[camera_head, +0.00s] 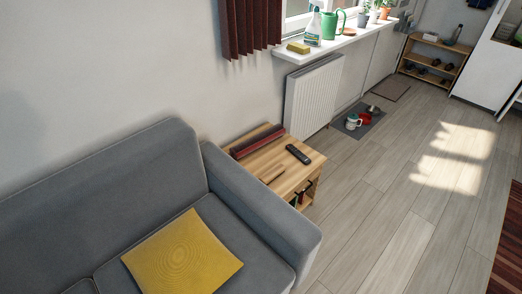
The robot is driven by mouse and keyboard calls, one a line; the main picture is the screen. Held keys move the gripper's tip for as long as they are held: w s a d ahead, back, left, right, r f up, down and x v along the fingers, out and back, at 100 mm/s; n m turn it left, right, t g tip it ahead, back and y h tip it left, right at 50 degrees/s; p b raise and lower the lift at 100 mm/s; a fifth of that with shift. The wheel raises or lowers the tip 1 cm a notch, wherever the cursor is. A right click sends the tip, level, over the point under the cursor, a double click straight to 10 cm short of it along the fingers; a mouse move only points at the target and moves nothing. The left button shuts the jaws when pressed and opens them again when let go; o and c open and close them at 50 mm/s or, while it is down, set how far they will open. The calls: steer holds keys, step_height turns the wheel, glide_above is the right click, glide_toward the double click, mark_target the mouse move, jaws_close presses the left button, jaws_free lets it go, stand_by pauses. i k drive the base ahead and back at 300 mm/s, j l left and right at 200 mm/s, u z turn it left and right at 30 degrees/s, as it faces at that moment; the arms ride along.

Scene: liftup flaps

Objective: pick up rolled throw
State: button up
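A long dark red roll, which looks like the rolled throw (259,143), lies along the wall-side edge of the wooden side table (283,163) in the head view. The side table stands against the right arm of the grey sofa. A black remote (298,154) lies on the tabletop in front of the roll, apart from it. A thin brown stick-like thing or slot (273,174) shows on the tabletop nearer the sofa arm. My gripper is not in view.
The grey sofa (150,165) with a yellow cushion (182,262) fills the left. A white radiator (313,97) and windowsill (345,38) stand behind the table. A mat with bowls (358,122) lies beyond. The wooden floor (390,200) on the right is clear.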

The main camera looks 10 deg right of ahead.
mark_target(239, 150)
steer(key=k+j+u, duration=0.1)
steer(key=k+u, duration=0.3)
steer(key=k+j+u, duration=0.2)
steer(key=k+u, duration=0.2)
steer(key=i+l+u, duration=0.1)
steer(key=u, duration=0.4)
steer(key=l+u, duration=0.25)
steer(key=u, duration=0.2)
steer(key=l+u, duration=0.2)
steer(key=u, duration=0.3)
steer(key=i+l, duration=0.1)
steer(key=l, duration=6.45)
